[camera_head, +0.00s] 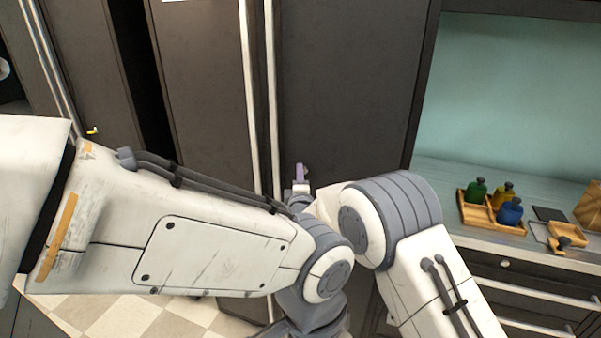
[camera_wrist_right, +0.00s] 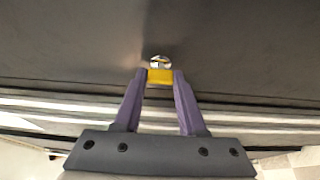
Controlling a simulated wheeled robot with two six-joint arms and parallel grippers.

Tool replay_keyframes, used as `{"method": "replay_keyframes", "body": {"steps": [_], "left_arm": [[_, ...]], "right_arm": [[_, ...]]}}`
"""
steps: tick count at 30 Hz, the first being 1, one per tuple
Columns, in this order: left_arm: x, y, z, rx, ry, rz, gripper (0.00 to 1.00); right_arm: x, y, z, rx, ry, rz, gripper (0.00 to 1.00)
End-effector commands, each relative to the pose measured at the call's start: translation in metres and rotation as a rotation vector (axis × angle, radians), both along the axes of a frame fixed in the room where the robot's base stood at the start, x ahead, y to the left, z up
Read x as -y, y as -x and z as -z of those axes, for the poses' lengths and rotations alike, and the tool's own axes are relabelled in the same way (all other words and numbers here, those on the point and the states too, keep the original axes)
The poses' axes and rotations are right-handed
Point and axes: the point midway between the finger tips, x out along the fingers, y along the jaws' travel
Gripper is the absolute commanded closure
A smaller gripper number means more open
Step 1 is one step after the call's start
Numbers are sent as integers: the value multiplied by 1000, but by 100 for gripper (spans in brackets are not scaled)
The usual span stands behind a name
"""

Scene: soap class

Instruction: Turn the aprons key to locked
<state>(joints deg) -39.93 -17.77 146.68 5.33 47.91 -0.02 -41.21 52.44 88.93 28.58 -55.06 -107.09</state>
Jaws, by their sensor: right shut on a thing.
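In the right wrist view, a yellow key (camera_wrist_right: 160,76) sits in a round silver lock (camera_wrist_right: 161,61) on a dark cupboard door (camera_wrist_right: 70,40). My right gripper (camera_wrist_right: 159,82) has its two purple fingers closed on the key's yellow head, one on each side. In the head view my right gripper (camera_head: 301,174) is up against the dark door (camera_head: 340,90), just right of the long metal handles, and the key there is hidden. No lettering is readable, so I cannot tell which way the key is turned. My left gripper is not seen.
Another yellow key (camera_head: 92,131) shows on a door at the far left. Vertical handles (camera_head: 257,90) run beside my right gripper. On the right counter a wooden tray (camera_head: 480,214) holds several coloured bottles. My own arms fill the lower middle. Checkered floor (camera_head: 130,315) shows below.

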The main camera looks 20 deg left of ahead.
Motion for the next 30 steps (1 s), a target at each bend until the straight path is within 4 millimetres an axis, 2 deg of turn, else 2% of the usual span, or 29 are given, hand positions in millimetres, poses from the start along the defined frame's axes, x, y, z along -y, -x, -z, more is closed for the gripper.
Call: {"method": "replay_keyframes", "body": {"steps": [16, 17, 18, 19, 30], "left_arm": [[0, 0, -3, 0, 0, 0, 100], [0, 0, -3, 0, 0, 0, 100], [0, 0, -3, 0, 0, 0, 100], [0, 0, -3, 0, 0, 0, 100], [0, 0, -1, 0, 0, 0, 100]], "right_arm": [[0, 0, 0, -2, 24, -2, 100], [0, 0, 0, -2, 24, -2, 49], [0, 0, 0, -2, 24, -2, 33], [0, 0, 0, -2, 24, -1, 30], [1, 4, 1, -2, 22, -1, 30]]}}
